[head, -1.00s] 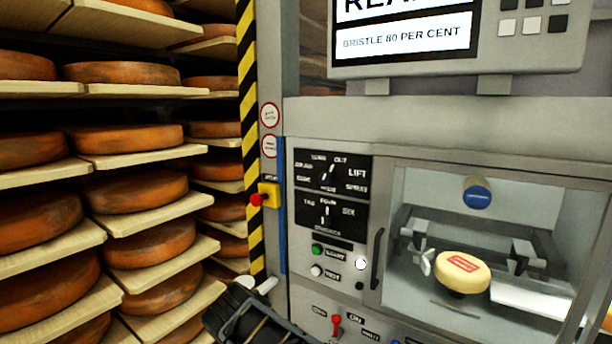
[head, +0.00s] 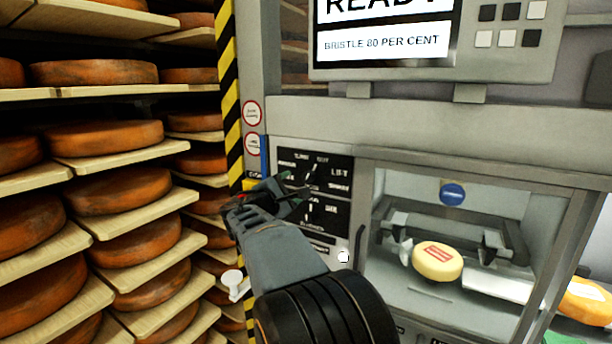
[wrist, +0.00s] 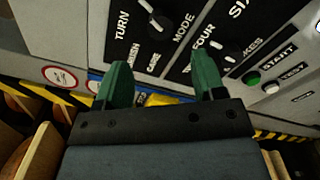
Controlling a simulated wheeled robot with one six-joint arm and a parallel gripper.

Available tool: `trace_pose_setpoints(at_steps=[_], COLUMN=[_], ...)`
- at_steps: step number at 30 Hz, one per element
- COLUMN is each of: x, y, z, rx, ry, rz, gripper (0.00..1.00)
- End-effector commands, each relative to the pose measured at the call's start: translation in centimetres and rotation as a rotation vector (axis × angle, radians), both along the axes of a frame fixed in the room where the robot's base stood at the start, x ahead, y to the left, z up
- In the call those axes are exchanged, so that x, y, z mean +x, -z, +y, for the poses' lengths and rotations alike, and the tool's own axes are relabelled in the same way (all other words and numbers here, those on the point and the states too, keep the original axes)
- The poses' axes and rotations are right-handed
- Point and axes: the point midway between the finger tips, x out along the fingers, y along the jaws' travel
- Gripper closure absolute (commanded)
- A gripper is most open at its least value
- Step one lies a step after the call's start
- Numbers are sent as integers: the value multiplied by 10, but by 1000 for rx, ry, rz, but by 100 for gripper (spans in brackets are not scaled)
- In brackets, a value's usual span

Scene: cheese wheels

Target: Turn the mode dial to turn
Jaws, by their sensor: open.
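The mode dial (wrist: 160,19) is a dark knob with a white pointer mark on the black panel, near the word MODE at the top of the wrist view. Its mark points up-left there, away from the word TURN at its left. In the head view the mode dial (head: 309,172) shows just beyond my gripper (head: 294,187), partly covered by it. In the wrist view my gripper (wrist: 162,65) is open and empty, its two green fingers apart. The dial lies ahead of the gap between the fingertips; I see no contact.
A second dial (wrist: 231,51) sits close to the right fingertip. The green start button (wrist: 253,77) and a white button (wrist: 271,88) lie further right. A yellow-black striped post (head: 229,90) and cheese shelves stand left. A glass-fronted chamber (head: 440,215) holds a cheese.

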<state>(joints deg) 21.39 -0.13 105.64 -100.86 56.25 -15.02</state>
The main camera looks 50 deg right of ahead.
Motion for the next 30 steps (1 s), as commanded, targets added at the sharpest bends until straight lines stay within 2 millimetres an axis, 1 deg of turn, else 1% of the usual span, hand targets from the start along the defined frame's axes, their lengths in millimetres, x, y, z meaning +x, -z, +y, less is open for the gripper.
trace_pose_setpoints(at_steps=[1,3,9,12,19,30], x=[2,5,13,17,21,21], y=[-2,-3,-2,-2,0,0], z=[-12,-25,-57,-69,-85,-87], rx=[2,2,3,2,3,2], ry=[4,4,3,2,0,-1], rz=[3,2,0,1,-1,-1], gripper=[37,37,37,37,37,38])
